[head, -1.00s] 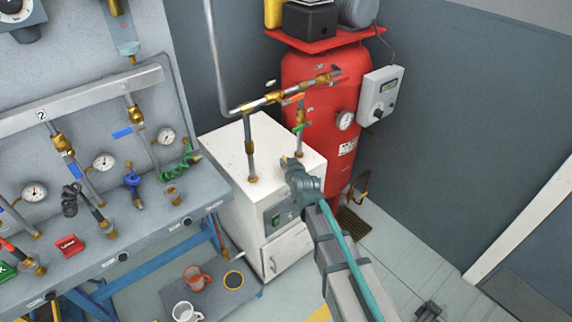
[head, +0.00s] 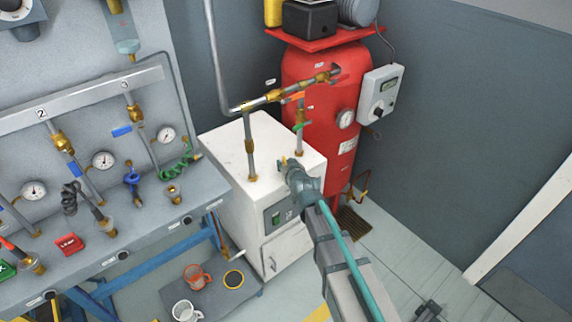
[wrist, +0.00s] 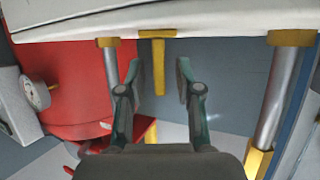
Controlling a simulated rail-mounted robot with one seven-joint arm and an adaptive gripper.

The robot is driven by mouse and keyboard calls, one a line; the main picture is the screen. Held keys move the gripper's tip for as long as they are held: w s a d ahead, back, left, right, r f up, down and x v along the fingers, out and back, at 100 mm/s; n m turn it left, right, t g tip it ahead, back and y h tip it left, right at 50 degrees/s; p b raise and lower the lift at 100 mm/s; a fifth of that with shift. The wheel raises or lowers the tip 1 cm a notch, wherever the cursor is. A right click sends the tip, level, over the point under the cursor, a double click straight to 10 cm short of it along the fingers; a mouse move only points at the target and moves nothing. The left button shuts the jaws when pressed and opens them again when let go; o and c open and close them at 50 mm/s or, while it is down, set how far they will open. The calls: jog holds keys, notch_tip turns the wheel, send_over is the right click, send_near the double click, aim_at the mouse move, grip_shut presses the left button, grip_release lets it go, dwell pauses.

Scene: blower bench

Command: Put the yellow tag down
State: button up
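A yellow T-shaped piece, which looks like the yellow tag (wrist: 158,65), shows in the wrist view with its wide end against the white cabinet's surface. It is between my gripper's (wrist: 158,75) two fingers, with a visible gap on each side. The fingers are apart and do not appear to touch it. In the head view my gripper (head: 286,166) is over the white cabinet's (head: 228,152) top, near its right edge. A small bit of yellow shows at the fingertips there; the rest is hidden.
Two upright pipes (head: 250,148) with brass fittings rise from the cabinet close to my gripper. A red tank (head: 310,75) with a gauge stands behind. A grey bench (head: 120,225) with gauges is at left. Mugs (head: 196,277) stand on a low shelf.

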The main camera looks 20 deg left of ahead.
jog(key=shift+r, duration=0.2)
jog(key=v, duration=1.2)
jog(key=s+d+f+m+g+h, duration=0.25)
jog(key=s+d+f+g, duration=0.2)
jog(key=d+f, duration=0.85)
jog(key=s+d+f+m+g+h, duration=0.1)
jog(key=s+d+f+g+h, duration=0.3)
jog(key=d+f, duration=0.85)
jog(key=s+d+f+m+g, duration=0.1)
jog(key=s+d+f+g, duration=0.35)
jog(key=s+f, duration=0.9)
jog(key=s+d+f+m+g, duration=0.1)
jog(key=s+d, duration=0.3)
jog(key=s, duration=0.5)
jog(key=s+d+f+m+g+h, duration=0.1)
jog(key=s+d+f+g, duration=0.1)
jog(key=s, duration=0.8)
jog(key=shift+s+d+g+b, duration=0.15)
jog(key=shift+d+g+b, duration=0.3)
jog(key=shift+d+g, duration=0.55)
jog(key=shift+d+f+m, duration=0.1)
jog(key=shift+m, duration=0.15)
notch_tip(320, 180, up, 6)
jog(key=p, duration=0.5)
jog(key=shift+f+p, duration=0.15)
jog(key=shift+p, duration=0.25)
